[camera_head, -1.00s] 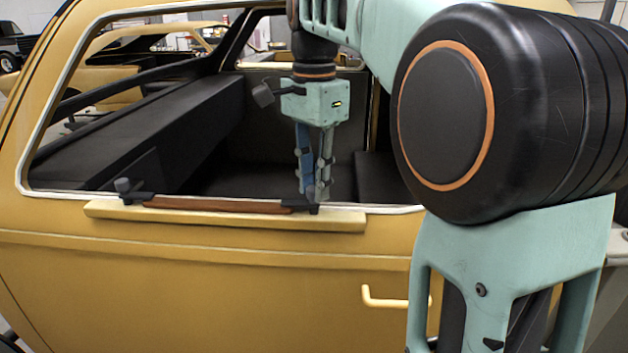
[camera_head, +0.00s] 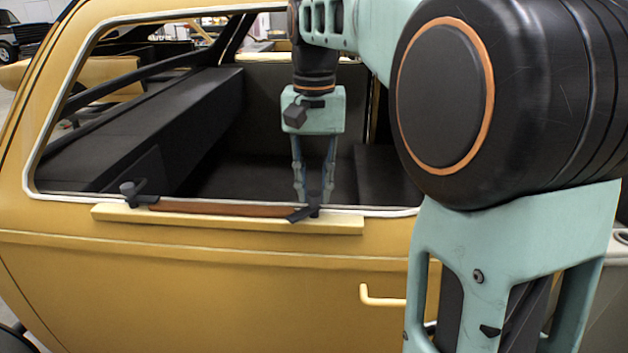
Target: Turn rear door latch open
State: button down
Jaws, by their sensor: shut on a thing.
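The yellow car's rear door (camera_head: 230,275) fills the lower left of the head view. A cream ledge (camera_head: 225,222) runs below its open window, with a reddish-brown bar (camera_head: 220,208) on it. A small black latch (camera_head: 138,194) stands at the bar's left end and another black latch (camera_head: 303,211) at its right end. My gripper (camera_head: 313,197) points down at the right latch. Its fingers are close around the latch's upright knob, and the latch's arm slants down to the left. The fingertips partly hide the knob.
A pale yellow door handle (camera_head: 382,297) sits lower on the door. The white-edged window frame (camera_head: 45,140) surrounds the opening above a dark, empty interior. My own arm covers the right side of the view.

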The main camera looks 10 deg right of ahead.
aim_at(314, 193)
jog(key=n, duration=0.4)
jog(key=shift+n+p, duration=0.3)
jog(key=shift+p, duration=0.05)
jog(key=n, duration=0.4)
jog(key=shift+n, duration=0.3)
jog(key=c, duration=1.7)
grip_release()
jog(key=shift+c, duration=0.2)
notch_tip(314, 193, up, 12)
